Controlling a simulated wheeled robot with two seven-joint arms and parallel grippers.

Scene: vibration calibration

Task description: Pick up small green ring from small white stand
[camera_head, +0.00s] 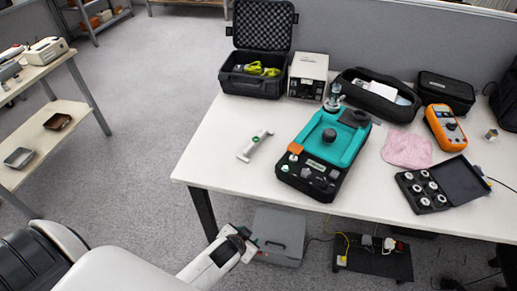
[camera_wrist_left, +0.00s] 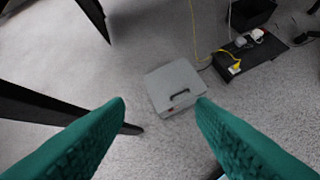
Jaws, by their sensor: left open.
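A small white stand (camera_head: 250,150) lies on the white table, left of the teal and black device. A small green spot on it looks like the green ring (camera_head: 256,139), though it is too small to make out well. My left gripper (camera_head: 246,243) is below and in front of the table's front edge, well apart from the stand. In the left wrist view its two teal fingers (camera_wrist_left: 160,112) are spread with nothing between them. The stand and ring are not in the wrist view. My right gripper is not in view.
The white table (camera_head: 215,150) carries a teal and black device (camera_head: 333,134), an open black case (camera_head: 257,84), a pink cloth (camera_head: 407,150) and an orange meter (camera_head: 444,127). A grey toolbox (camera_wrist_left: 160,94) lies on the floor below. The table is clear around the stand's left side.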

